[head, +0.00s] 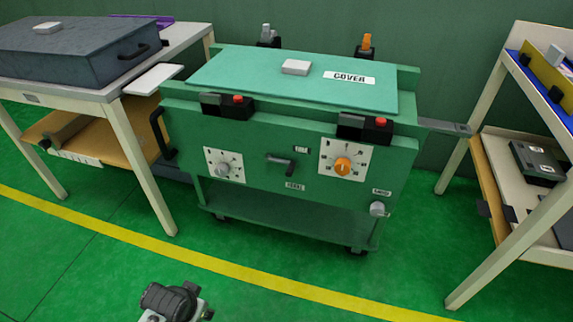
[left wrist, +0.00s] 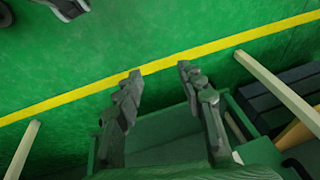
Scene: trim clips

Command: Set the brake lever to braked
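The brake lever (head: 281,163) is a small dark handle on the front of the green cart (head: 250,150). It lies roughly level between two small labels: an upper one (head: 297,149) and a lower one (head: 295,186), both too small to read surely. My left gripper (left wrist: 160,73) is open and empty in the left wrist view, its two dark fingers apart above the floor and green cart parts. It is away from the lever, which I cannot make out there. A dark piece of my arm shows at the bottom of the head view. My right gripper is not in view.
The cart front also has a white dial (head: 223,165), an orange-knobbed dial (head: 343,166), a grey knob (head: 377,209) and red-buttoned latches. A table with a grey case (head: 80,50) stands left; a shelf unit (head: 500,160) stands right. Floor before the cart is clear.

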